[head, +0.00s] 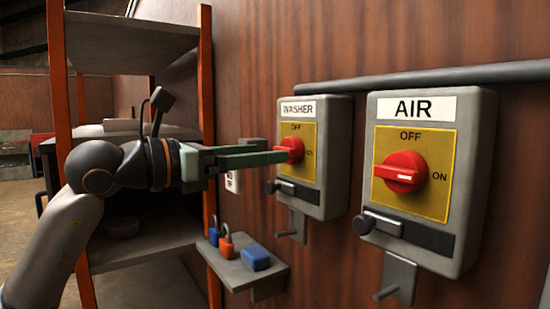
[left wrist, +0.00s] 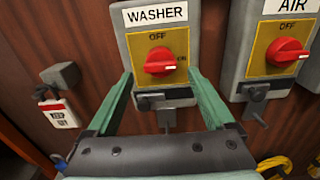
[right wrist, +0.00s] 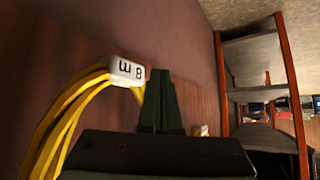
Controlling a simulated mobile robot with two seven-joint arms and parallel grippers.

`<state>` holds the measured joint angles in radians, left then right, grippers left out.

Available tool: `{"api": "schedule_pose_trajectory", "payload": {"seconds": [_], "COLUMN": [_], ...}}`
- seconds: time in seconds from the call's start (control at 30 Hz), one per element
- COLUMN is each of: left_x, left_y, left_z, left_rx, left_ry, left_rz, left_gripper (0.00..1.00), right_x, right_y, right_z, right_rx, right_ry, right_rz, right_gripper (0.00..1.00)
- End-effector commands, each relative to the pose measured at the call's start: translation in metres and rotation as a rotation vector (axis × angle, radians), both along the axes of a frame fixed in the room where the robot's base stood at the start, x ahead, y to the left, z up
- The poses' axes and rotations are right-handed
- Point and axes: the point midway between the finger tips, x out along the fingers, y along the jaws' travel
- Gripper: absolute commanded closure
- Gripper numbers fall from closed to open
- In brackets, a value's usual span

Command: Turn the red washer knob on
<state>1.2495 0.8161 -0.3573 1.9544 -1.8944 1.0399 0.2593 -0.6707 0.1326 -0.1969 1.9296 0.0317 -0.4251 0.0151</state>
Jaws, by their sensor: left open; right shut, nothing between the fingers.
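The red washer knob (head: 290,149) sits on a yellow plate on the grey box labelled WASHER (head: 333,150). OFF is printed above it and ON at its right. In the left wrist view the knob (left wrist: 171,57) has its bar lying roughly crosswise, its white mark towards the ON side. My left gripper (head: 284,155) is open, its green fingertips close to the knob. In the left wrist view the fingers (left wrist: 160,74) stand either side of and slightly below it; I cannot tell whether they touch. My right gripper (right wrist: 160,75) is shut and empty, seen only in its wrist view.
The AIR box (head: 470,180) with its own red knob (head: 400,172) stands just right. A dark pipe (head: 430,77) runs above both boxes. Below is a small shelf (head: 235,272) with padlocks. Yellow cables (right wrist: 62,115) with a white tag (right wrist: 127,71) hang beside my right gripper.

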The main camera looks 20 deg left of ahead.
Motion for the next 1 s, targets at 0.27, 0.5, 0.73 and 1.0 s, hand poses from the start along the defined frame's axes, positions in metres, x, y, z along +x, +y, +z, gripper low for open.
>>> {"api": "schedule_pose_trajectory", "payload": {"seconds": [0.27,0.5,0.73,1.0], "left_x": [-0.046,-0.064,-0.065,-0.065], "left_y": [0.037,0.05,0.05,0.05], "left_z": [-0.003,-0.001,0.0,0.0], "left_rx": [0.004,0.002,0.002,0.002], "left_ry": [0.0,0.0,0.0,0.0], "left_rz": [0.004,0.001,-0.001,-0.001], "left_gripper": [0.13,0.13,0.13,0.13], "right_x": [0.008,0.011,0.011,0.01], "right_y": [0.012,0.014,0.014,0.014], "right_z": [-0.006,-0.005,-0.005,-0.006], "right_rx": [0.016,0.017,0.016,0.016], "right_ry": [-0.009,-0.012,-0.01,-0.012], "right_rz": [0.022,0.026,0.027,0.028], "right_gripper": [1.0,1.0,1.0,1.0]}}
